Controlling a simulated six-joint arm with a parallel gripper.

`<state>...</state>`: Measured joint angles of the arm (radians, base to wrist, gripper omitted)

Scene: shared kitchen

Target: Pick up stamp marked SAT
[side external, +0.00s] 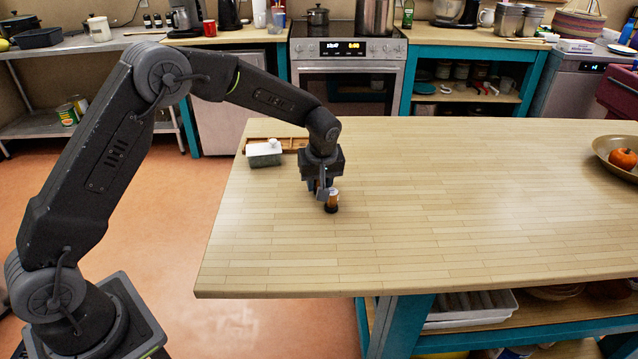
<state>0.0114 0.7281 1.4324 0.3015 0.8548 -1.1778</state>
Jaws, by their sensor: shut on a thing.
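My gripper (322,188) is over the wooden table (450,200), left of its middle, pointing down. It is shut on a small stamp (333,201) with an orange-brown body and a dark base. The stamp is upright, at or just above the table top; I cannot tell whether it touches. Any SAT marking on it is too small to read. Part of the stamp is hidden by the fingers.
A wooden tray (291,142) lies at the table's back left, behind my gripper. A grey-green box with a white lid (264,153) stands by it. A bowl (606,160) with orange fruit is at the far right. The table's middle is clear.

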